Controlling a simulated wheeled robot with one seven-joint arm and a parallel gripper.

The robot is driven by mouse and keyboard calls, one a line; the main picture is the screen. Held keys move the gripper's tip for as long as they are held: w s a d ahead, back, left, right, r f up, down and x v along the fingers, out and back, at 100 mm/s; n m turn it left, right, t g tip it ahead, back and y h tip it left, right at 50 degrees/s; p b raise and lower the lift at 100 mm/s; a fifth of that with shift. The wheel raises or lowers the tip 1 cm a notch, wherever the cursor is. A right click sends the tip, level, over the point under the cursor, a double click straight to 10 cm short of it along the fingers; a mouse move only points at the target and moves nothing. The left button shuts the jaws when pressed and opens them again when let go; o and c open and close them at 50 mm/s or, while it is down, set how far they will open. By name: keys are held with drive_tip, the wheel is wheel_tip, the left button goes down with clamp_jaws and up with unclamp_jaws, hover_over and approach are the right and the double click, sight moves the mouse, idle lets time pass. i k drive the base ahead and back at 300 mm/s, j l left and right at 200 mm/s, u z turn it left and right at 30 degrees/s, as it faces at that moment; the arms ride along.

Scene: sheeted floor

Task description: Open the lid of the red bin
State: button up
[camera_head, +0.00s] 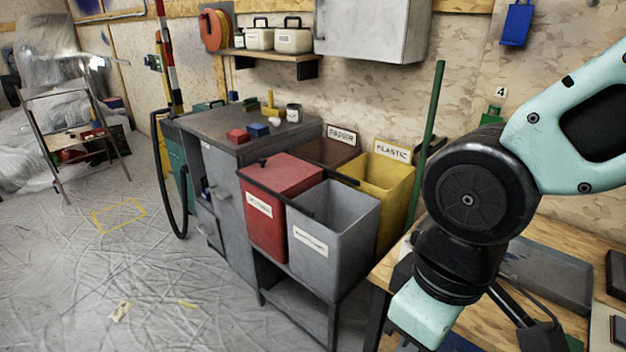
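The red bin (265,221) stands in a metal rack at the middle of the head view, with a pale label on its front. Its red lid (287,173) lies flat over the top and looks closed. A small dark knob or handle shows near the lid's back left edge. My arm comes in from the right, its dark joint well to the right of the bin and apart from it. The last link that shows runs down past the lower right, and my gripper is not in view.
An open grey bin (310,244) stands right of the red one. Behind are an open yellow bin (402,190) and a brown one (327,152). A grey cabinet (225,190) adjoins on the left. A wooden table (553,243) lies under my arm. The floor at front left is mostly clear.

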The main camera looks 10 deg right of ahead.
sight(280, 172)
drive_tip(key=i+j+u, duration=0.2)
drive_tip(key=i+j, duration=1.05)
drive_tip(key=i, duration=0.2)
drive_tip(key=i+j, duration=0.1)
drive_tip(key=i, duration=0.3)
drive_tip(key=u, duration=0.05)
